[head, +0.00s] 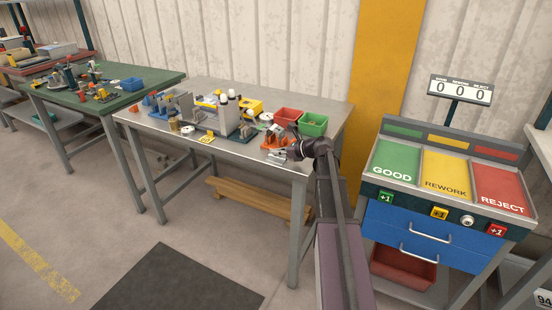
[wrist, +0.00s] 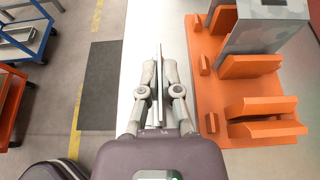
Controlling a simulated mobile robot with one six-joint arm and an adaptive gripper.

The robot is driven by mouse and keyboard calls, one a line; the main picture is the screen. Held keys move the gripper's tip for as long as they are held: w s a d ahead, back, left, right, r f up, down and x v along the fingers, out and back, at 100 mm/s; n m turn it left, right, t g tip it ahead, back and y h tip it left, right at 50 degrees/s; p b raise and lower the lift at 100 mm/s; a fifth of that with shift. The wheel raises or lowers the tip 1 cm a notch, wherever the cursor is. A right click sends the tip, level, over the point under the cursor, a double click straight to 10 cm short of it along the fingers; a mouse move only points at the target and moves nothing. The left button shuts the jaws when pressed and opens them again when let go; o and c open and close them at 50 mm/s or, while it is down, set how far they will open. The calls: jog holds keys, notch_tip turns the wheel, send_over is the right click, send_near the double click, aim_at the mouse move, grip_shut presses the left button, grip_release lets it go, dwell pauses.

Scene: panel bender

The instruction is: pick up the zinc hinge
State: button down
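The zinc hinge (wrist: 159,88) shows in the wrist view as a thin grey metal strip seen nearly edge-on. It lies lengthwise between the two fingers of my gripper (wrist: 158,75), which are close against its sides. Its far end sticks out a little past the fingertips. In the head view my gripper (head: 281,157) is at the front right corner of the grey workbench (head: 250,150), just in front of an orange fixture (head: 272,142). The hinge is too small there to tell apart from the fingers.
The orange fixture, with upright slots and a grey block (wrist: 265,25), is close on the right in the wrist view. A red bin (head: 287,117) and a green bin (head: 314,124) stand behind. A sorting station with GOOD (head: 395,160), REWORK and REJECT trays is on the right.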

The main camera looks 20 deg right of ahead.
jog(key=shift+r, duration=0.15)
dwell(0.3)
notch_tip(320, 180, up, 3)
jog(key=p, duration=0.3)
jog(key=s+r+p, duration=0.1)
jog(key=s+p, duration=0.1)
jog(key=s, duration=1.4)
jog(key=shift+r, duration=0.35)
